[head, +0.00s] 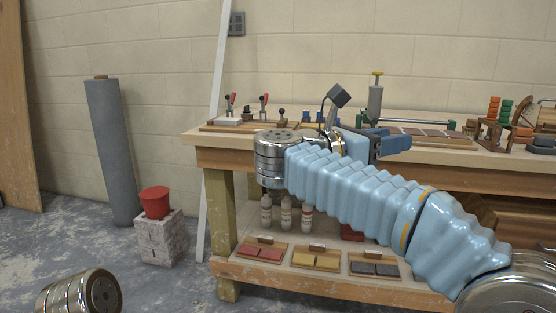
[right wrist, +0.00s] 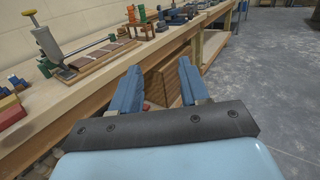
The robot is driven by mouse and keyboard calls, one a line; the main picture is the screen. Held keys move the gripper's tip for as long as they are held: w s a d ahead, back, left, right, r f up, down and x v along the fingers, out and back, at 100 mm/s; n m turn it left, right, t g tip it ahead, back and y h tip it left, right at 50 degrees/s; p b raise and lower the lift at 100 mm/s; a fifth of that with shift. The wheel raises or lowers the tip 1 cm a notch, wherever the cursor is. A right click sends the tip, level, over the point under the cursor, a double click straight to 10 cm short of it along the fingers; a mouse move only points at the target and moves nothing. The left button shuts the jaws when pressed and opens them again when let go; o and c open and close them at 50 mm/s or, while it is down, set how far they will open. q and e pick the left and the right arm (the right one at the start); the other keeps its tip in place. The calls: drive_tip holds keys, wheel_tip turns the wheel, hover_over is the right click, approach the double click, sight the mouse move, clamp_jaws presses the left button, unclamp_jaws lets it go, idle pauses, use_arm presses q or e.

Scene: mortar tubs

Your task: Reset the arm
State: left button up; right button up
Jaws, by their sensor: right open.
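My right arm reaches in from the lower right of the head view, and its bellows-covered links cross in front of the workbench (head: 220,158). My right gripper (head: 404,142) is at about bench-top height in the head view, with its blue fingers pointing right. In the right wrist view the two fingers of my right gripper (right wrist: 160,68) stand apart with nothing held between them. They are beside the bench's front edge (right wrist: 85,100), which runs along their left. My left gripper is out of view.
The bench top holds a hand pump (head: 375,98), toggle clamps (head: 263,105) and colored block stacks (head: 493,107). Bottles (head: 266,212) and sample trays (head: 263,250) sit on the lower shelf. A red tub (head: 155,202) stands on blocks beside a grey roll (head: 112,150).

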drive_tip(key=w+a+f+n+t+y+p, duration=0.1)
drive_tip(key=w+a+f+n+t+y, duration=0.15)
drive_tip(key=w+f+n+t, duration=0.45)
drive_tip(key=w+a+f+n+t+y, duration=0.1)
drive_tip(key=w+f+n+t+y, duration=0.2)
drive_tip(key=w+f+n, duration=0.65)
wheel_tip(320, 180, down, 25)
drive_tip(key=s+a+n+g+y+p, duration=0.1)
drive_tip(key=a+n+g+y+p, duration=0.1)
drive_tip(key=n+y, duration=1.1)
drive_tip(key=s+f+n+g, duration=0.7)
drive_tip(key=s+f+n, duration=0.6)
drive_tip(key=s+f, duration=0.45)
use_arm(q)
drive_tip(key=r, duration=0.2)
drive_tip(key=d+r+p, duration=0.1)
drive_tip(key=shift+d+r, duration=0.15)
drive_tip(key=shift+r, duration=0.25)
use_arm(e)
drive_tip(key=s+a+f+n+g+y, duration=0.1)
drive_tip(key=s+f+n+g, duration=0.1)
drive_tip(key=s, duration=0.7)
drive_tip(key=s+f+n+g+y, duration=0.2)
drive_tip(key=s+f, duration=0.4)
drive_tip(key=s, duration=0.3)
drive_tip(key=n+g, duration=0.1)
drive_tip(key=g, duration=0.1)
drive_tip(key=shift+a+g, duration=0.4)
drive_tip(key=shift+w, duration=0.1)
